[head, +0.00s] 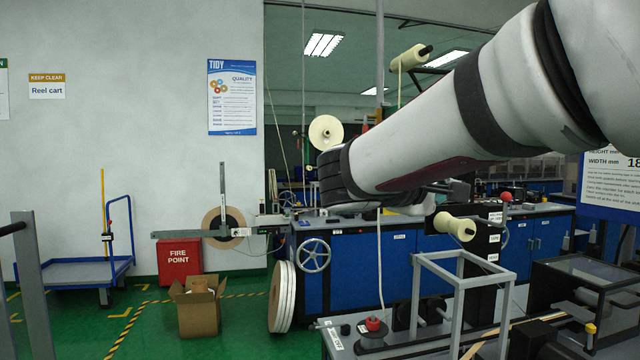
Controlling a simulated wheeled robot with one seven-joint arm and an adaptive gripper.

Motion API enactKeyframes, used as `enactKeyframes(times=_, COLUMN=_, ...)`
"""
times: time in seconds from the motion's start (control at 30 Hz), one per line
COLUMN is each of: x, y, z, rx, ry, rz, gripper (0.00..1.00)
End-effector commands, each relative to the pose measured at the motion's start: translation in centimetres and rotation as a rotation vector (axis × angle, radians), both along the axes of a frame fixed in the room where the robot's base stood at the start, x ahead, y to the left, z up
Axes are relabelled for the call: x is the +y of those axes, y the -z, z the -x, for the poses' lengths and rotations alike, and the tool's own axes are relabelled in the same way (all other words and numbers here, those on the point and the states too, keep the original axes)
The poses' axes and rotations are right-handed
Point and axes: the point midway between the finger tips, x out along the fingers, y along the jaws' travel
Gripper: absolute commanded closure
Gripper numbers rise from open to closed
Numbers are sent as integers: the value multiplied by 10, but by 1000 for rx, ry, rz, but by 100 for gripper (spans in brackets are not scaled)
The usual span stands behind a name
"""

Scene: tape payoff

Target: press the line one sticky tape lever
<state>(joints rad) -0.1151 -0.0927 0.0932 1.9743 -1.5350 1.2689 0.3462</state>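My arm (430,135) reaches in from the upper right and ends at a dark wrist joint (340,178) near the middle. My gripper cannot be made out; the wrist hides whatever lies beyond it. A lever with a red ball knob (505,197) stands upright at the right, beside a black panel (484,240) with small white labels. The labels are too small to read, so I cannot tell whether this is the line one sticky tape lever. A cream tape roll (455,227) sticks out from the panel. My wrist is well to the left of the lever.
A grey frame (461,281) and a red push button (373,324) are on the near bench. Blue cabinets (358,270) stand behind. At left are a brown reel (210,222), a red fire-point box (180,261), an open carton (198,312) and a blue cart (70,272).

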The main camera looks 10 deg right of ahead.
Motion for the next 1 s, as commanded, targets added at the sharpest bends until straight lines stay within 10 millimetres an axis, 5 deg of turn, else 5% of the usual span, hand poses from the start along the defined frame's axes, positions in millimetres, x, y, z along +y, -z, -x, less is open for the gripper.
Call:
enactKeyframes(times=0.23, x=-43, y=5, z=-22, rx=0, ry=3, rz=0, gripper=100)
enactKeyframes(times=0.5, x=-75, y=9, z=-12, rx=0, ry=1, rz=1, gripper=100)
enactKeyframes(times=1.0, x=-80, y=10, z=-11, rx=-1, ry=-1, rz=-1, gripper=100)
